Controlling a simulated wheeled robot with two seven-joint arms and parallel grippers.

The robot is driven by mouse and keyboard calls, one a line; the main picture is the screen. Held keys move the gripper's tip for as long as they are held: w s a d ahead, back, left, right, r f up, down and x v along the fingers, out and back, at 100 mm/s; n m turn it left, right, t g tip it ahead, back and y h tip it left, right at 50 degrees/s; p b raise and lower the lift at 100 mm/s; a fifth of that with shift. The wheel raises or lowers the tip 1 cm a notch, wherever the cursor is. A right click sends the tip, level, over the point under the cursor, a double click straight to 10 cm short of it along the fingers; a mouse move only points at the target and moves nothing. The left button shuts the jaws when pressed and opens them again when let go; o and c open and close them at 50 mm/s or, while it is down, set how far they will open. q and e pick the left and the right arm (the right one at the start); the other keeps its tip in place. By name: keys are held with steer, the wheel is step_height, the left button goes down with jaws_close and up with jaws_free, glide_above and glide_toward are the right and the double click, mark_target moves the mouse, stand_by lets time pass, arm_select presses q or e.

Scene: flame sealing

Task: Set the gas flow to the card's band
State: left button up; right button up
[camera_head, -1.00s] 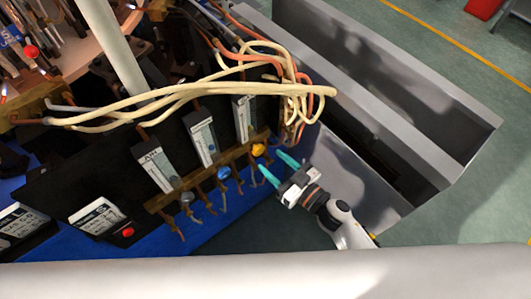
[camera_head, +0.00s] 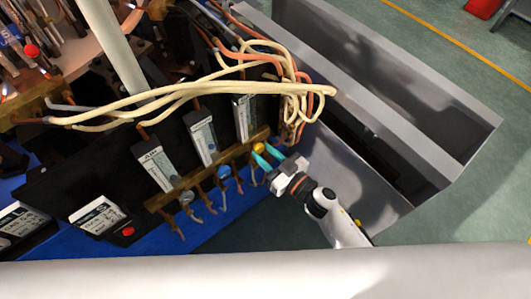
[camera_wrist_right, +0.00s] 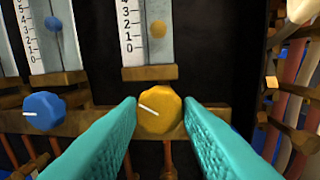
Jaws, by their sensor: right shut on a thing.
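The yellow knob (camera_head: 258,148) is at the right end of the brass valve rail, below the rightmost flow meter (camera_head: 246,118). My right gripper (camera_wrist_right: 160,108) has its teal fingers on both sides of this knob, and its fingertips also show at the knob in the head view (camera_head: 263,155). The knob's white mark slants toward upper left. In the wrist view the yellow float (camera_wrist_right: 157,29) sits between about 1 and 2 on the scale. I cannot make out a card with a readable band. My left gripper is not in view.
A blue knob (camera_wrist_right: 44,111) and its meter with a blue float (camera_wrist_right: 53,23) stand just left. A grey knob (camera_head: 187,198) is farther left. Cream hoses (camera_head: 200,93) loop above the meters. A grey metal trough (camera_head: 360,170) lies to the right.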

steer(key=shift+n, duration=0.4)
steer(key=shift+r+n+p, duration=0.1)
steer(key=shift+n+p, duration=0.5)
steer(key=shift+n, duration=0.3)
steer(key=n, duration=0.2)
steer(key=shift+n+h+p, duration=0.3)
steer(key=shift+p, duration=0.05)
steer(key=n, duration=0.5)
steer(key=shift+s+a, duration=0.1)
steer(key=shift+h, duration=0.4)
steer(key=o, duration=1)
